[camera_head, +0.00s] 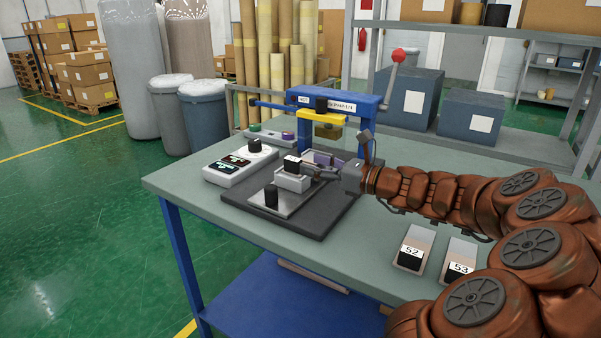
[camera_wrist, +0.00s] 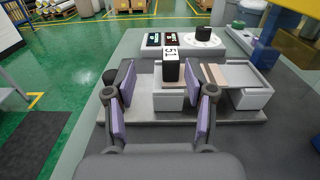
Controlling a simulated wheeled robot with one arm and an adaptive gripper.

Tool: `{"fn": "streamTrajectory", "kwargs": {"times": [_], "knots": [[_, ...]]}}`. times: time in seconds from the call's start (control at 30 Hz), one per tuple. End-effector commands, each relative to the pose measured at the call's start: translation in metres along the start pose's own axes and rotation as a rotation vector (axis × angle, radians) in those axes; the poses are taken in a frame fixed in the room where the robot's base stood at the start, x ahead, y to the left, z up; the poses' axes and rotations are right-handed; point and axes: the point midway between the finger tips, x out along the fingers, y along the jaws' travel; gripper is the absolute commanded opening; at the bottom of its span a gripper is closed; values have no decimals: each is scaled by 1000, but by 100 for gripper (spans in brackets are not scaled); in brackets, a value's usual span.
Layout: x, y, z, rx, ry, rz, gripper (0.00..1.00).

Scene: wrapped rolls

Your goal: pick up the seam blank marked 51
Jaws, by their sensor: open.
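The seam blank marked 51 (camera_wrist: 171,70) has a black end and a white numbered label. It sits at a pale holder (camera_wrist: 168,101) on the fixture plate. It also shows in the head view (camera_head: 291,164) at the fingertips. My gripper (camera_wrist: 168,88) is open, with one purple-padded finger on each side of the blank in the wrist picture. My gripper also shows in the head view (camera_head: 312,169). I cannot tell whether the pads touch the blank; gaps show on both sides in the wrist view.
Blanks marked 52 (camera_head: 412,252) and 53 (camera_head: 459,263) lie on the table (camera_head: 215,204) at right. A blue press (camera_head: 338,103) stands behind the fixture. A black knob (camera_head: 271,196) rises from the plate in front. A white control box (camera_head: 240,165) is at left.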

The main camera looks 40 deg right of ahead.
Motion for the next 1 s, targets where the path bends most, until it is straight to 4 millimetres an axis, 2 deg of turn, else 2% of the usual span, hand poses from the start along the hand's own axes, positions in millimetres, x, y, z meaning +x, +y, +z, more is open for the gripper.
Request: {"fn": "streamTrajectory", "kwargs": {"times": [0.1,0.47,0.8,1.0], "knots": [[0,-6,-2,16,-8,-15,54],[26,-7,-3,16,-8,-11,54],[62,-14,-11,14,-7,-11,54],[74,-15,-10,13,-6,-13,54]]}}
